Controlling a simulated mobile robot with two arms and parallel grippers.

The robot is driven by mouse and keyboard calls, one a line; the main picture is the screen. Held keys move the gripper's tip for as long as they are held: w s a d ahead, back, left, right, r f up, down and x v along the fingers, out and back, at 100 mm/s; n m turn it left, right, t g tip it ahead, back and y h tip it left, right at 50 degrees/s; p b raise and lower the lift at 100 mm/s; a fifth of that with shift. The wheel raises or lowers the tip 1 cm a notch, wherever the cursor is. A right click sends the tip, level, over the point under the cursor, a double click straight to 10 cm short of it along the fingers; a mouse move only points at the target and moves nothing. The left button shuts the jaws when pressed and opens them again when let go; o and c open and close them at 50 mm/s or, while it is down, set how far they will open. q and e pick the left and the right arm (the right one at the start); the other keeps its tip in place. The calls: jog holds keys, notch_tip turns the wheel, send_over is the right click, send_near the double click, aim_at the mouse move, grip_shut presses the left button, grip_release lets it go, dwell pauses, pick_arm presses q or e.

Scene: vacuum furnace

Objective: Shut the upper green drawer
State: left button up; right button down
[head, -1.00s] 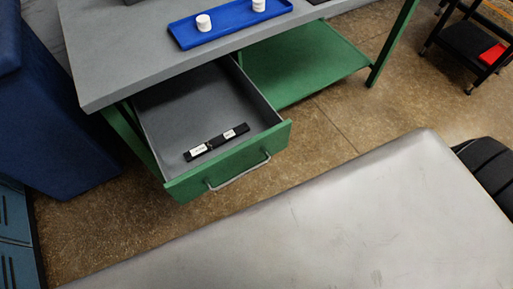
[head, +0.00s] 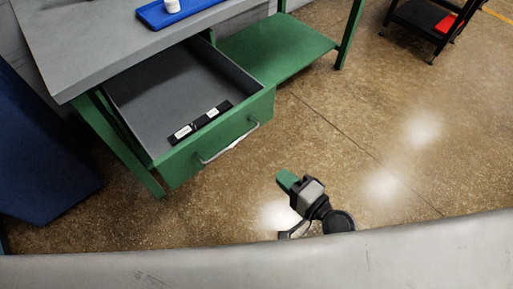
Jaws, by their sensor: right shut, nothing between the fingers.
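The upper green drawer (head: 215,138) stands pulled out from under the grey-topped workbench (head: 100,45). Its front carries a grey bar handle (head: 231,143). A black bar-shaped item with white labels (head: 201,122) lies inside, near the front panel. My right gripper (head: 285,178) is shut and empty, with green at its fingertips. In the picture it is below and to the right of the drawer front, apart from it. My left gripper is not in view.
A green lower shelf (head: 275,47) lies right of the drawer. A blue tray (head: 190,12) with a white cylinder (head: 172,6) is on the bench top. A dark blue cabinet (head: 45,150) stands at left. A black cart (head: 428,22) stands far right. Open floor lies between.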

jog(key=r+p+x, duration=0.1)
jog(key=p+x, duration=0.2)
jog(key=x, duration=0.9)
jog(key=shift+w+a, duration=0.35)
jog(key=shift+w, duration=0.05)
